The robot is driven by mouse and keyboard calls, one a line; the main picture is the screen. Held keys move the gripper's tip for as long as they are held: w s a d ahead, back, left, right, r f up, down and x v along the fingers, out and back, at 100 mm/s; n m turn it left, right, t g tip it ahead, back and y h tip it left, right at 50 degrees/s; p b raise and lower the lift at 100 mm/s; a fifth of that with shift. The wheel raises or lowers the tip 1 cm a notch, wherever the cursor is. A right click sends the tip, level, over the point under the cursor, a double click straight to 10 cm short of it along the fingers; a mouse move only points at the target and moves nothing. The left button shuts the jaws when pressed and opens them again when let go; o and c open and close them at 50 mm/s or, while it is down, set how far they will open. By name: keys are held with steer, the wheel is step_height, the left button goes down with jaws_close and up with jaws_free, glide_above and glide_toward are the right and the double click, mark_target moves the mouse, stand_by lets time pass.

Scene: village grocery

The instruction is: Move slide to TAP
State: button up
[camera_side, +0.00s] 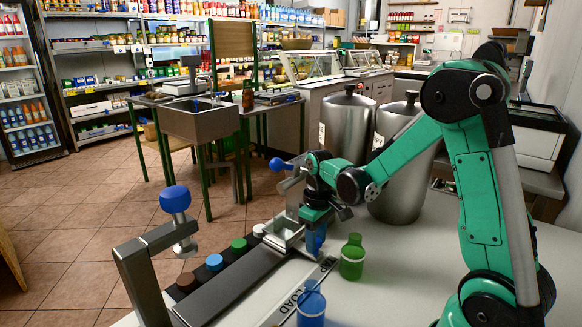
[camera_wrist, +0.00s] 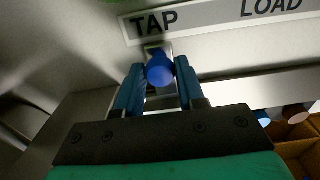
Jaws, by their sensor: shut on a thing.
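The slide (camera_side: 284,232) is a metal block on a long grey rail (camera_side: 228,290), at the rail's far end in the side view. Its blue knob (camera_wrist: 159,70) sits between the two blue fingers of my gripper (camera_wrist: 159,82) in the wrist view, and the gripper is shut on it. In the side view my gripper (camera_side: 315,238) is beside the slide and hides the knob. The TAP label (camera_wrist: 156,21) is just beyond the knob in the wrist view. The LOAD label (camera_wrist: 268,8) is farther right, and shows near the front in the side view (camera_side: 296,298).
A green bottle (camera_side: 352,258) and a blue bottle (camera_side: 311,305) stand right of the rail. Another blue ball handle (camera_side: 278,164) is near the slide. Coloured caps (camera_side: 214,262) line the left side.

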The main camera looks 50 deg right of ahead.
steer(key=o, duration=0.9)
steer(key=shift+o, duration=0.2)
steer(key=shift+r, duration=3.5)
steer(key=s+a+r+t, duration=0.1)
steer(key=s+a+t, duration=0.1)
steer(key=a, duration=0.3)
steer(key=s+a+r+t, duration=0.1)
steer(key=a+r+t, duration=0.1)
steer(key=a+t, duration=0.3)
steer(key=shift+s+a+r, duration=0.15)
steer(key=shift+s+a, duration=0.25)
steer(key=shift+a, duration=0.35)
